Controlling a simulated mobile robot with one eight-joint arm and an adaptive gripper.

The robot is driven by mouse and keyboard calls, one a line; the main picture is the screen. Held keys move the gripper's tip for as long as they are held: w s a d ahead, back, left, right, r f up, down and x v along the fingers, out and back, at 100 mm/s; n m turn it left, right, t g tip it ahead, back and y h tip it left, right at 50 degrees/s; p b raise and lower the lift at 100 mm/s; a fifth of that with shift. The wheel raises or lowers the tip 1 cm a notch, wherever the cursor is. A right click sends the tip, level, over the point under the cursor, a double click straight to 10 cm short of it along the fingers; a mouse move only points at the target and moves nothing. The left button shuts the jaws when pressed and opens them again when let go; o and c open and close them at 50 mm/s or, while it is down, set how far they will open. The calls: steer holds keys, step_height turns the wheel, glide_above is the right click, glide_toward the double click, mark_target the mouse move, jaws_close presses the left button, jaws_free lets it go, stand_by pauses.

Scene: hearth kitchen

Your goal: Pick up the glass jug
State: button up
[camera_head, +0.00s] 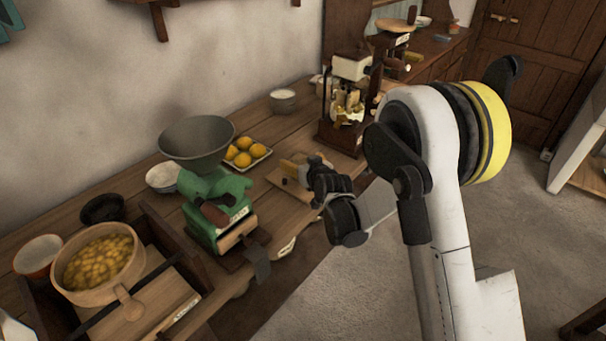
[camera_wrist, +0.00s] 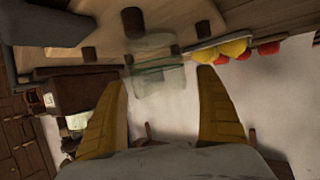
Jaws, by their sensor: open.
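A clear, faintly green glass vessel, seemingly the glass jug (camera_wrist: 158,66), shows in the wrist view just beyond and between my fingertips. Its outline is blurred and its handle cannot be made out. My gripper (camera_wrist: 162,80) is open, with one yellow finger on each side and nothing clearly held between them. In the head view my gripper (camera_head: 292,168) is low over a wooden board on the counter, behind the dark wrist joints. I cannot make out the jug in the head view; my arm may hide it.
On the counter (camera_head: 283,128), a plate of yellow fruit (camera_head: 240,153) and a green grinder (camera_head: 217,210) stand left of my gripper. A wooden machine (camera_head: 343,105) stands behind, to the right. A pan of yellow pieces (camera_head: 98,262) is at front left. Open floor (camera_head: 390,260) lies right.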

steer(key=c, duration=1.4)
steer(key=shift+r, duration=0.1)
